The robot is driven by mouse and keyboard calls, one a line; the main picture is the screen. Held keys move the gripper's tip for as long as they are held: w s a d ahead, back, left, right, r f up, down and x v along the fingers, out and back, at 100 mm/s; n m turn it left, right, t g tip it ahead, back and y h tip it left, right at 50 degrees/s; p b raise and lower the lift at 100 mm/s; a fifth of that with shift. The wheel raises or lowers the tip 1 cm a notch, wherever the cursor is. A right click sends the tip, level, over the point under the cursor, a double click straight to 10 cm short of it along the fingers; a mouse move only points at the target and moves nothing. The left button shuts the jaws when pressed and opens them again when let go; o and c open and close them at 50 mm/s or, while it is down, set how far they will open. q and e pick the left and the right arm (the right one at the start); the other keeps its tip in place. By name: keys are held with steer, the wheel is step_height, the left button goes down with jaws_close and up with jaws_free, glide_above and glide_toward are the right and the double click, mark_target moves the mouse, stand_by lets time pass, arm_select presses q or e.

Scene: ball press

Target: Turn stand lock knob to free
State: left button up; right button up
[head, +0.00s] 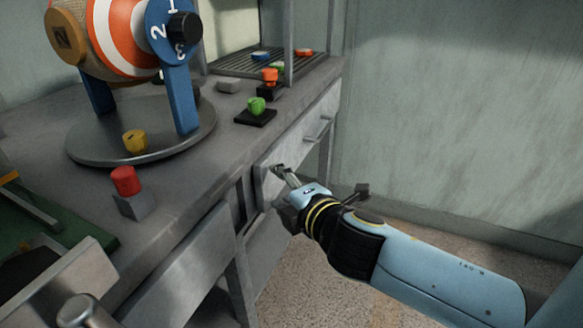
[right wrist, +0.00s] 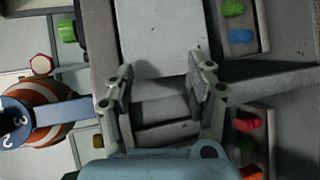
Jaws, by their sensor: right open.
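A yellow knob (head: 135,141) with a dark mark on top sits on the round grey base of the stand (head: 85,152); it looks like the stand lock knob. Blue posts (head: 180,98) rise from this base and carry an orange-and-white striped ball (head: 122,35). A black knob (head: 184,28) is on the post marked with numbers. My right gripper (head: 318,180) is open and empty, off the bench's front side by the drawers, well right of and below the yellow knob. Its spread fingers also show in the right wrist view (right wrist: 166,75). My left gripper is out of view.
A red button (head: 126,180) on a grey block stands near the bench edge. Green (head: 256,106) and orange (head: 270,76) knobs are farther back, before a slotted tray (head: 230,62). A drawer handle (head: 318,130) sticks out near my right gripper. Open floor lies right.

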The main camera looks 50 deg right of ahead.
step_height(320, 180, down, 8)
steer(key=s+m+g, duration=0.1)
steer(key=s, duration=0.1)
steer(key=shift+m+g+y, duration=0.3)
steer(key=shift+g, duration=0.1)
steer(key=shift+r, duration=0.1)
